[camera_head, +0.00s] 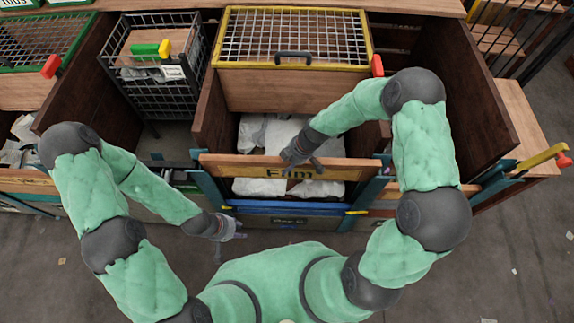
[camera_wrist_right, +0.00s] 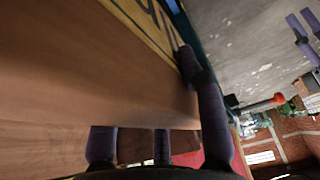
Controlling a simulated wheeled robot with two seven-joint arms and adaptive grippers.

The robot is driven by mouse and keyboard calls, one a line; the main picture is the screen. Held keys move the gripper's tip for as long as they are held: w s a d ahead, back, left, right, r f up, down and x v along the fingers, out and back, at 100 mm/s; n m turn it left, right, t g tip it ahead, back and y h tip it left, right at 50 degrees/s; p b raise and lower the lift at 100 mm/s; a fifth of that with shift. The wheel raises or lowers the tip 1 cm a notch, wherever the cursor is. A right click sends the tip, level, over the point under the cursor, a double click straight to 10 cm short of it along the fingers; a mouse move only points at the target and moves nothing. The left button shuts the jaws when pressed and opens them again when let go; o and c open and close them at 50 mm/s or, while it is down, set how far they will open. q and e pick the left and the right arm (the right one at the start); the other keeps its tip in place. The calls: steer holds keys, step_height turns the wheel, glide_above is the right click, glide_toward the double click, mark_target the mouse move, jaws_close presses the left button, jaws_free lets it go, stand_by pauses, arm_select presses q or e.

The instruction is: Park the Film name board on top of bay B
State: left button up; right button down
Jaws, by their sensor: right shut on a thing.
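The Film name board (camera_head: 235,167), a long wooden plank with a yellow label strip, lies across the front of the middle bay (camera_head: 276,190), above white bags. Its ends lie near the blue-green posts. My right gripper (camera_head: 301,162) is shut on its top edge near the middle and partly covers the lettering. In the right wrist view the board (camera_wrist_right: 65,85) fills the left side, with gripper fingers against its label face. I cannot tell whether it rests on the posts. The small label on the bay front (camera_head: 289,220) is too blurred to read surely. My left gripper (camera_head: 238,231) hangs empty, low in front of the bay; its finger opening is unclear.
A yellow-rimmed mesh-top box (camera_head: 293,90) stands behind the bay. A black wire basket (camera_head: 160,95) with a green item is at left. Wooden side walls flank the bay. A yellow bar with a red end (camera_head: 540,157) sticks out at right. The floor in front is open.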

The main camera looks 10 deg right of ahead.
arm_select(q)
step_height(320, 180, up, 8)
steer(key=p, duration=0.7)
steer(key=shift+f, duration=0.2)
arm_select(e)
step_height(320, 180, up, 14)
steer(key=shift+w, duration=0.1)
arm_select(q)
steer(key=shift+s, duration=0.1)
